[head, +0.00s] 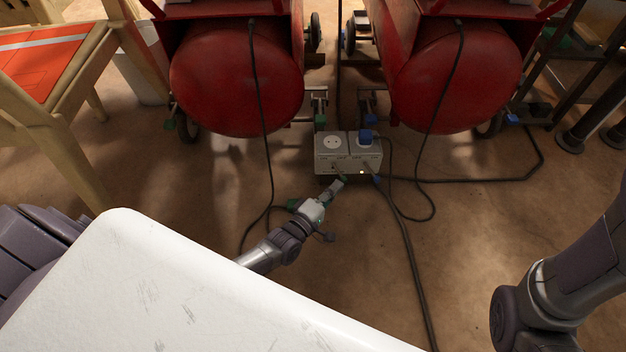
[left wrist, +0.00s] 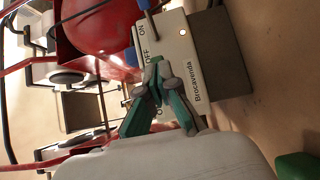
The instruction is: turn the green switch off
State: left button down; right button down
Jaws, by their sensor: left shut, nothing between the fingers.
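The pale grey switch box (head: 333,154) stands on the floor between two red tanks. In the left wrist view, its labelled face (left wrist: 188,62) shows sideways ON and OFF marks. A blue switch lever (left wrist: 147,8) shows at that view's top edge. My left gripper (head: 337,186) is shut and empty, just in front of the box's left part. In the left wrist view, its fingertips (left wrist: 159,74) lie over the face and hide much of the lower switch area. I cannot make out the green switch's lever position or whether the fingers touch it. My right gripper is out of view.
Red tanks (head: 236,85) and (head: 455,85) stand behind the box. A blue plug (head: 366,136) sits in the box's right socket. Black cables (head: 405,250) run over the floor. A white surface (head: 170,285) fills the lower left.

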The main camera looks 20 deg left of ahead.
pick_arm(q)
jog(key=shift+w+d, duration=0.1)
jog(key=shift+d, duration=0.15)
dwell(0.5)
jog(key=v, duration=1.2)
